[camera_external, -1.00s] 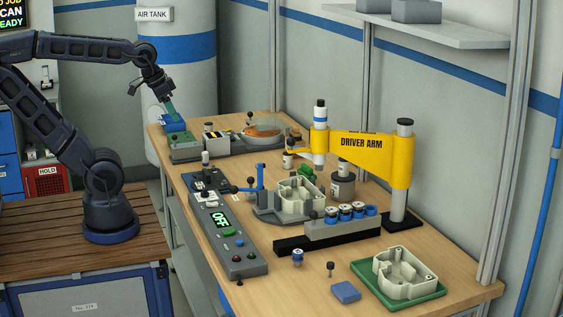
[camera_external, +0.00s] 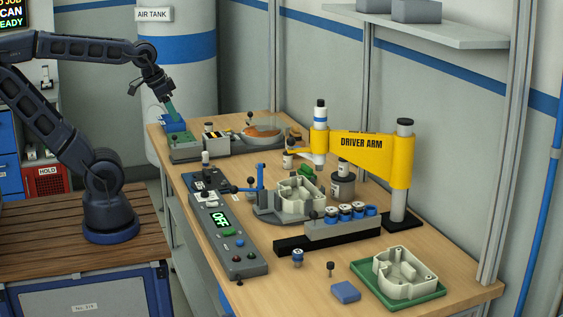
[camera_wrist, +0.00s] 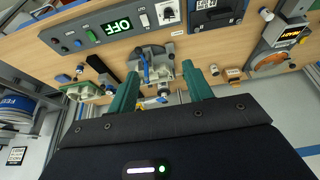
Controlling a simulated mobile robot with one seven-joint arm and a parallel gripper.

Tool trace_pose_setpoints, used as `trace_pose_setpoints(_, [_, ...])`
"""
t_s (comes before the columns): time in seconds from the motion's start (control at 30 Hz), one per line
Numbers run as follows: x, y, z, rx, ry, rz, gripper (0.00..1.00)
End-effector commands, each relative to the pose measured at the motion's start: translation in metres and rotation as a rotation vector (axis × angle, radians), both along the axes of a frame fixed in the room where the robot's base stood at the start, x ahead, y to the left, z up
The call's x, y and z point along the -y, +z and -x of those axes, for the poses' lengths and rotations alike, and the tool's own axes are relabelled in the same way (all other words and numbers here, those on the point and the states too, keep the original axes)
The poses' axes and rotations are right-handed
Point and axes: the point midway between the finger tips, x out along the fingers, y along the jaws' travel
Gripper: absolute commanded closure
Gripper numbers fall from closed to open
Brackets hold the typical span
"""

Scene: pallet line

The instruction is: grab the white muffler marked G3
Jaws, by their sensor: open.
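I cannot read a G3 mark in either view. A small pale cylinder with a dark top (camera_external: 288,160) stands on the bench left of the yellow driver arm, and may be a muffler. In the wrist view a small whitish piece (camera_wrist: 215,70) lies just beyond the right finger, beside a tan piece (camera_wrist: 233,72); I cannot tell whether either is the muffler. My gripper (camera_external: 170,108) is above the blue box at the bench's far left end, away from the pale cylinder. In the wrist view its teal fingers (camera_wrist: 163,84) are spread apart with nothing held between them.
The yellow driver arm (camera_external: 362,146) spans the bench's back right. A grey control panel reading OFF (camera_external: 228,235) runs along the front edge. A pale housing sits in a fixture (camera_external: 268,210); another lies on a green tray (camera_external: 430,296). A dish (camera_external: 248,138) holds something orange.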

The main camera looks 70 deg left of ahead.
Motion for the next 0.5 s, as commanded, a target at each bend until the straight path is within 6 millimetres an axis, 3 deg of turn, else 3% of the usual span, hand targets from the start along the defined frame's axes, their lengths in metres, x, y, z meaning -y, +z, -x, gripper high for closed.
trace_pose_setpoints(0.37, [-0.001,0.000,-0.001,-0.002,-0.004,-0.004,0.49])
trace_pose_setpoints(0.5, [-0.008,0.000,-0.014,-0.019,-0.043,-0.037,0.49])
